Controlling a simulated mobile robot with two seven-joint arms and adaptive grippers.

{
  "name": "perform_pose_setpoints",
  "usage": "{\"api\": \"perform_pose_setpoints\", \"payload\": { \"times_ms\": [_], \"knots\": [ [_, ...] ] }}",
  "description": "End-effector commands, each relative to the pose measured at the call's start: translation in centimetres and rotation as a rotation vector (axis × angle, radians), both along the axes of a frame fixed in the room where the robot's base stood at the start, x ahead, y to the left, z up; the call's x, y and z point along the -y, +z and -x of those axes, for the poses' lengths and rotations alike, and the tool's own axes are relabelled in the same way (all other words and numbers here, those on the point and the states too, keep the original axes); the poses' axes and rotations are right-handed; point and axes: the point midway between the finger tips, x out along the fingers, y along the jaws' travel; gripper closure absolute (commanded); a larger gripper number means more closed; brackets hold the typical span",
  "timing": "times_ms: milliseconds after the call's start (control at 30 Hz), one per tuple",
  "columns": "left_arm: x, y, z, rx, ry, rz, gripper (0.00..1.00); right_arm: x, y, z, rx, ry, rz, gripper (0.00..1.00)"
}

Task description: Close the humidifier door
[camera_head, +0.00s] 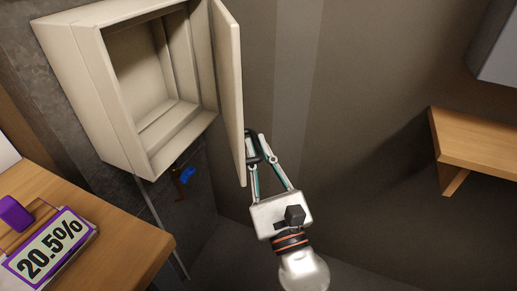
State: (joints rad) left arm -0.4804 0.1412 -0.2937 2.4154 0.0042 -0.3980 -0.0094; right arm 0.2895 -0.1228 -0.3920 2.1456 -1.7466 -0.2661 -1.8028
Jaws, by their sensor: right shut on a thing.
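The humidifier is a cream wall box (88,82) at the upper left, and its inside looks empty. Its door (228,80) stands wide open, swung out from the box's right side and seen nearly edge-on. My right gripper (254,146) is at the lower right of the door, by its outer face. Its fingers are shut on a dark handle (251,153) near the door's lower edge. The fingertips are partly hidden by the handle and door. My left gripper is not in view.
A wooden table (135,235) at the lower left bears a purple-framed display reading 20.5% (53,248). A blue valve handle (188,175) is under the box. A wooden shelf (475,145) and a grey box (500,45) are at the right. The space between is clear.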

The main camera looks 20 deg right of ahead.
Motion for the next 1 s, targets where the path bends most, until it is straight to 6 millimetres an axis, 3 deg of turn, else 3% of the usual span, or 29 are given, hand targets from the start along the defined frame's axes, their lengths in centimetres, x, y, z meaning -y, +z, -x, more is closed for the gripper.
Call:
{"api": "perform_pose_setpoints", "payload": {
  "times_ms": [367, 400, 733, 867, 1000],
  "knots": [
    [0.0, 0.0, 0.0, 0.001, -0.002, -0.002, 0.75, 0.0, 0.1, 0.0, 0.001, -0.001, 0.000, 1.00],
    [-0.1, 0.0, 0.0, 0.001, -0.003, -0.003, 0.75, 0.0, 0.1, 0.0, 0.001, -0.001, 0.000, 0.83],
    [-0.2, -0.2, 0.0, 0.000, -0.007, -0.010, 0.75, 0.0, 0.0, 0.1, 0.000, -0.001, 0.000, 0.83],
    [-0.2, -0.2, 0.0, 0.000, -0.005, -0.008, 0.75, 0.0, -0.4, 0.8, -0.002, -0.002, 0.004, 0.83],
    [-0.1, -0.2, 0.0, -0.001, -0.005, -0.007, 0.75, 0.0, -1.3, 2.8, -0.003, 0.001, 0.006, 0.83]
  ]
}}
